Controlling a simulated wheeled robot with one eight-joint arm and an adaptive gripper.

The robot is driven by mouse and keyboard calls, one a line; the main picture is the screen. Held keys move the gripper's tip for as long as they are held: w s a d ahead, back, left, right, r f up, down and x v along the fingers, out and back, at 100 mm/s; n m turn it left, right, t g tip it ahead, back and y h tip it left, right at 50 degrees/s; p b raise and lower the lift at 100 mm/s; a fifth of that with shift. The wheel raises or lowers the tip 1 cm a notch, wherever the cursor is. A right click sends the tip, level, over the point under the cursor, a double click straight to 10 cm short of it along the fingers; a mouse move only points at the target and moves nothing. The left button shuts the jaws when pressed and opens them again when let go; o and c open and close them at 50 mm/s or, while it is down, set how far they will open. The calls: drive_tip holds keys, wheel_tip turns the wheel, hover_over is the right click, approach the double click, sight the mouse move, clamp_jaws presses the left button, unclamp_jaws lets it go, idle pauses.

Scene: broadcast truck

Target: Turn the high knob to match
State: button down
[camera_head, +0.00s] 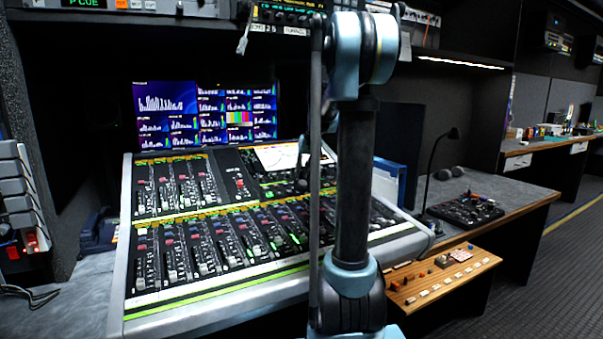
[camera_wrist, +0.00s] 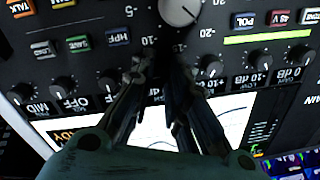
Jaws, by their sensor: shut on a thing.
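In the wrist view my gripper (camera_wrist: 160,73) reaches down onto a black control panel (camera_wrist: 85,18). Its two dark fingers stand a little apart, one on each side of a spot in a row of small dark knobs. They are shut on a knob there, which the fingers mostly hide, so its pointer and name cannot be read. Neighbouring knobs are a left one (camera_wrist: 110,80) and a right one (camera_wrist: 210,66). A larger pale round knob (camera_wrist: 180,10) with a numbered scale sits just above the fingertips. In the head view my arm hides most of this.
The mixing console (camera_head: 127,240) has several fader rows. Monitors (camera_head: 205,112) with graphs and colour bars stand behind it. A gooseneck lamp (camera_head: 440,150) and a wooden panel with small buttons (camera_head: 440,280) are at right. In the wrist view, coloured buttons (camera_wrist: 243,20) border the knob row.

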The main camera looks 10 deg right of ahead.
idle(0.3)
drive_tip(key=c, duration=1.5)
unclamp_jaws()
drive_tip(key=v, duration=1.1)
drive_tip(key=shift+s+d+r, duration=0.1)
drive_tip(key=shift+s+r, duration=0.1)
drive_tip(key=shift+r, duration=0.15)
